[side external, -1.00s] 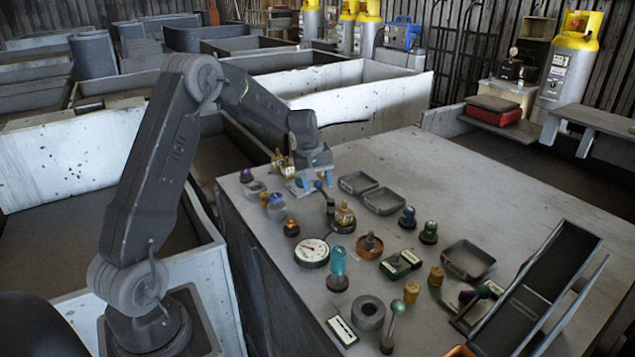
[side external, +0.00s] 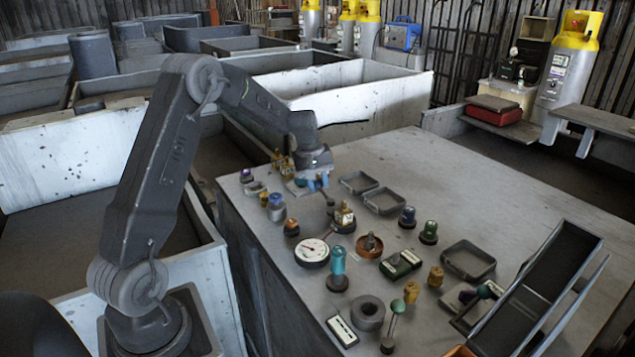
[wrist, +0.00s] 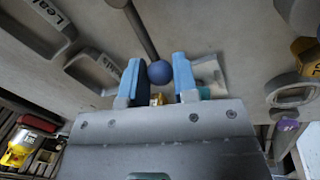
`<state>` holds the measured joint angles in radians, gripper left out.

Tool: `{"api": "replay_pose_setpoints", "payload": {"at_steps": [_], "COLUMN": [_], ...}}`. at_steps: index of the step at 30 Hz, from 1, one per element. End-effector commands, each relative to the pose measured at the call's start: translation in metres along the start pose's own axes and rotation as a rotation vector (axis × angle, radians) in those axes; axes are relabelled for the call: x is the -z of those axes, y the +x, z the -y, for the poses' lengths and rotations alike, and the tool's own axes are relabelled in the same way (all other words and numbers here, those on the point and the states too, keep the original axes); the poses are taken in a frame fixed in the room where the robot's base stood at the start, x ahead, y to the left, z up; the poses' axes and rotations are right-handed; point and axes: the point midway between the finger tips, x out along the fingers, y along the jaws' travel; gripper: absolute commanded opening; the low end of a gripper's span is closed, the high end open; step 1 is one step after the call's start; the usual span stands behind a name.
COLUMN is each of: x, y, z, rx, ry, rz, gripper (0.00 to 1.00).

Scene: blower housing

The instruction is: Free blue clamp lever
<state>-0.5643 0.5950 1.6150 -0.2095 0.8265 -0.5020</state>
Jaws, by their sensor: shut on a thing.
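The blue clamp lever has a round blue knob (wrist: 160,72) on a grey rod (wrist: 143,32). In the wrist view the rod runs from the knob to the top edge. My gripper (wrist: 158,74) has blue fingers on both sides of the knob and is shut on it. In the side external view my gripper (side external: 318,183) is low over the far left part of the bench. The knob is mostly hidden by the fingers there, and the lever's rod (side external: 328,200) leads down to the right.
The grey bench (side external: 455,200) holds several knobs, a round white dial (side external: 312,252), shallow trays (side external: 383,201) and a dark chute (side external: 545,285). Small fittings stand close around my gripper. The bench's far right part is clear.

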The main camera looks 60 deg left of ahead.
Motion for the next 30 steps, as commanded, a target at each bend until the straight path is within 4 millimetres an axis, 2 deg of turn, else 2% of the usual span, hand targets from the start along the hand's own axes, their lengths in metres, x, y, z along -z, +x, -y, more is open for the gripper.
{"api": "replay_pose_setpoints", "payload": {"at_steps": [8,14,30], "x": [0.001,0.003,0.001], "y": [0.0,0.001,0.007], "z": [-0.002,-0.009,-0.042], "rx": [-0.001,-0.001,-0.002], "ry": [0.026,0.117,0.593], "rz": [0.005,0.024,0.117], "gripper": [0.0,0.0,0.0]}}
